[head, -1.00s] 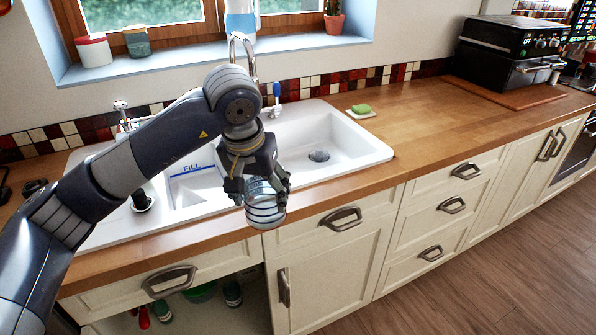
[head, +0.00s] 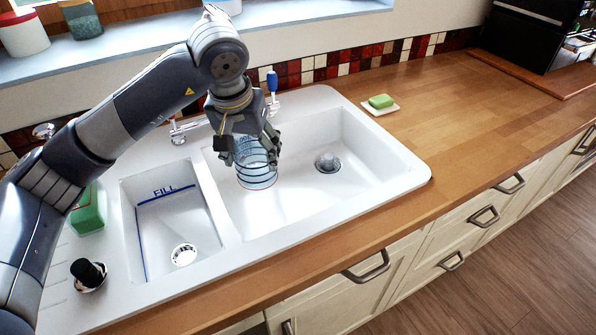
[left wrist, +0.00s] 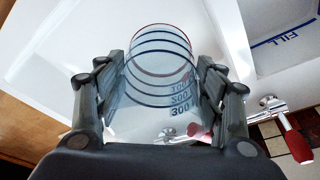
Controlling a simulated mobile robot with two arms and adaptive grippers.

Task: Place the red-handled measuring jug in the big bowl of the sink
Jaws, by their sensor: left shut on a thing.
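The measuring jug (head: 257,174) is clear with dark graduation rings and numbers. My left gripper (head: 250,150) is shut on it and holds it over the left part of the sink's big bowl (head: 300,200). In the left wrist view the jug (left wrist: 160,70) sits between the two fingers of the gripper (left wrist: 160,95), with the white basin beyond it. A red part shows below the jug there, but I cannot tell whether it is its handle. I cannot tell whether the jug touches the bowl floor. My right gripper is not in view.
The small bowl (head: 150,225) with a blue FILL line lies left of the big bowl, past a divider (head: 216,200). The tap (head: 185,130) is behind. The big bowl's right side is clear around the drain (head: 327,163).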

